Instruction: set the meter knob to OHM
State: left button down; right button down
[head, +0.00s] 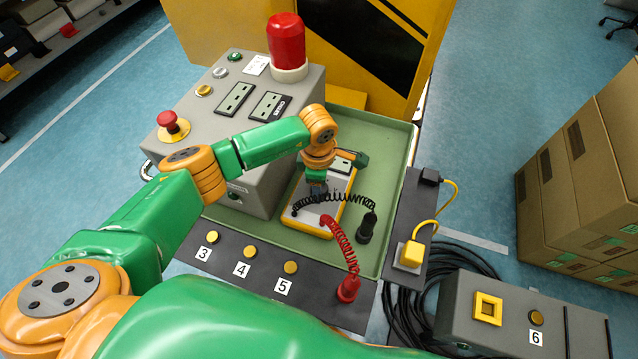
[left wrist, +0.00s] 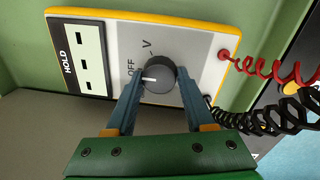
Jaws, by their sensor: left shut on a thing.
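The meter (head: 305,219) has a yellow rim and a grey face and lies in the green tray (head: 385,225). In the left wrist view the meter (left wrist: 205,45) shows a display marked HOLD, the labels OFF and V, and a round dark knob (left wrist: 160,75). The knob's white mark points left, near OFF. No OHM label shows in this view. My left gripper (head: 316,188) is over the meter; in the left wrist view its fingers (left wrist: 160,82) are shut on the knob, one on each side. My right gripper is not in view.
Black (head: 345,198) and red (head: 338,238) coiled leads run from the meter beside the gripper. A grey control box (head: 215,120) with a red beacon (head: 287,45) stands at the left and behind. A socket panel (head: 408,235) and cables lie to the right.

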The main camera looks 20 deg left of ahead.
pick_arm(q)
jog(key=n+b, duration=0.2)
jog(key=n, duration=0.4)
jog(key=shift+d+f, duration=0.1)
jog(key=n, duration=0.2)
jog(key=n+b, duration=0.1)
jog(key=n, duration=0.2)
jog(key=shift+n+g+y, duration=0.3)
dwell(0.4)
jog(key=shift+c, duration=1.4)
grip_release()
